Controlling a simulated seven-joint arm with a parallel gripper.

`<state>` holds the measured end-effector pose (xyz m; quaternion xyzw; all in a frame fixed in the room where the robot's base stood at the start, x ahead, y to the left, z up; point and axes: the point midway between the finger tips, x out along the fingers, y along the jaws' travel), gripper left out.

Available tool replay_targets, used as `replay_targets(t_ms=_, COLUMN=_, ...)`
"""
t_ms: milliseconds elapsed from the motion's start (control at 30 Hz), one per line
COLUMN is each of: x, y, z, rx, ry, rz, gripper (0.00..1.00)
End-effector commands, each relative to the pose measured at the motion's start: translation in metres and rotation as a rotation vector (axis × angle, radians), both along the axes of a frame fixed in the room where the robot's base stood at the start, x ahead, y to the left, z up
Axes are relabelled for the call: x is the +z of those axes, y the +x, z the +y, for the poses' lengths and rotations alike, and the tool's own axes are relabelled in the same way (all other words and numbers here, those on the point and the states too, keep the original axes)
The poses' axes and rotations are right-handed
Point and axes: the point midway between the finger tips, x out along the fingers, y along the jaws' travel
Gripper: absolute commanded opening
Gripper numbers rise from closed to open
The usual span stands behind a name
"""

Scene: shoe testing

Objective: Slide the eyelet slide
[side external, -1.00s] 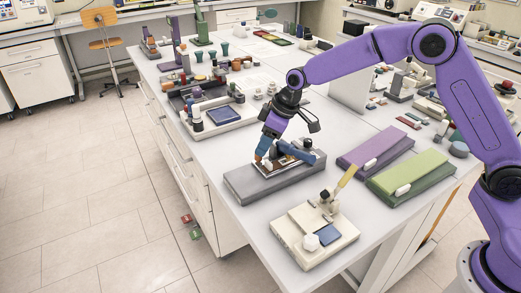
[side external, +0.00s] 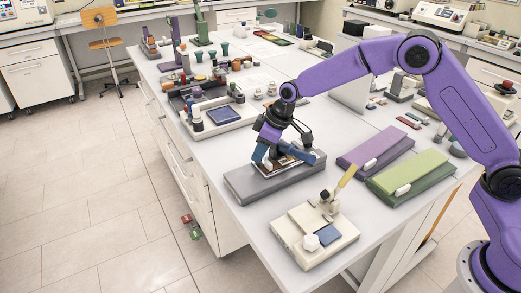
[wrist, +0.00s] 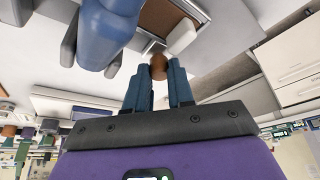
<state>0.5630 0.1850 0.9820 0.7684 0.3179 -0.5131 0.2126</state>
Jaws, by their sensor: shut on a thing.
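The slide fixture stands on a long grey base (side external: 240,186) near the left edge of the bench in the side view. A brown panel in a pale frame lies on it, with a blue rounded part (side external: 305,160) at its right. In the wrist view I see the brown panel (wrist: 160,14), a white block (wrist: 181,37), the large blue rounded part (wrist: 105,35) and a small brown knob (wrist: 158,66). My gripper (wrist: 159,72) has its blue fingers shut on the brown knob. My gripper (side external: 264,160) also shows low over the fixture's left end in the side view, where the knob is hidden.
A cream device (side external: 300,248) with a yellow lever stands in front of the fixture. Purple (side external: 365,160) and green (side external: 412,178) sloped blocks lie to the right. A tray with a dark blue pad (side external: 222,115) is behind. Narrow bare bench strips separate them.

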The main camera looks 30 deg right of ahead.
Motion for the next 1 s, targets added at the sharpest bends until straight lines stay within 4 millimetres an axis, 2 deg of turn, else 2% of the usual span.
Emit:
replay_targets(t_ms=167, x=0.0, y=0.0, z=0.019, rx=0.005, ry=-0.001, rz=0.001, gripper=0.0)
replay_targets(t_ms=500, x=0.0, y=0.0, z=0.075, rx=0.005, ry=0.001, rz=-0.001, gripper=0.0)
replay_targets(t_ms=700, x=0.0, y=0.0, z=0.087, rx=0.002, ry=0.001, rz=-0.002, gripper=0.0)
replay_targets(t_ms=1000, x=0.001, y=0.0, z=0.09, rx=0.004, ry=0.005, rz=-0.004, gripper=0.0)
